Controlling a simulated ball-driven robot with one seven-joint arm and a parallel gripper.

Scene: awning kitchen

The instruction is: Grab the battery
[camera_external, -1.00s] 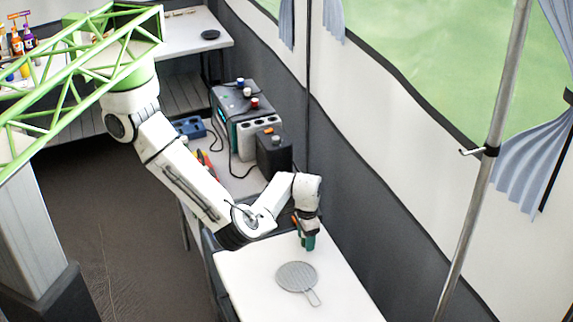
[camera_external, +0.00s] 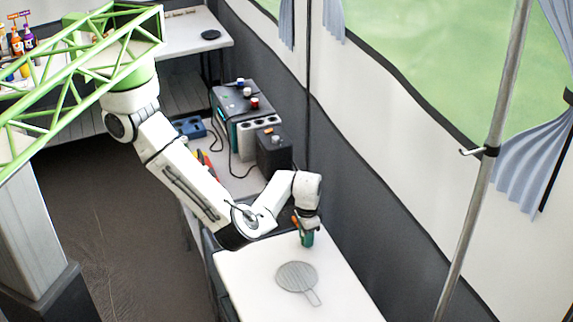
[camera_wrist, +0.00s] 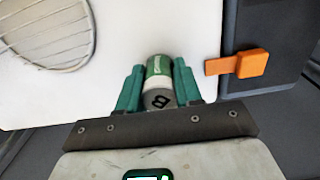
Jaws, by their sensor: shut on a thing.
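The battery (camera_wrist: 159,82) is a small cylinder with a green and white label and a grey end marked with a dark letter. In the wrist view it sits between the two green fingers of my gripper (camera_wrist: 158,85), which are shut on it. In the external view my gripper (camera_external: 306,236) points down over the far end of the white tabletop (camera_external: 255,268). The battery is mostly hidden by the fingers there, and I cannot tell whether it still touches the table.
A round grey wire rack with a handle (camera_external: 297,276) lies on the tabletop, nearer the camera than my gripper. An orange piece (camera_wrist: 252,63) is at the table's edge. Dark boxes with cables (camera_external: 274,150) stand behind on another surface. A wall runs along the right.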

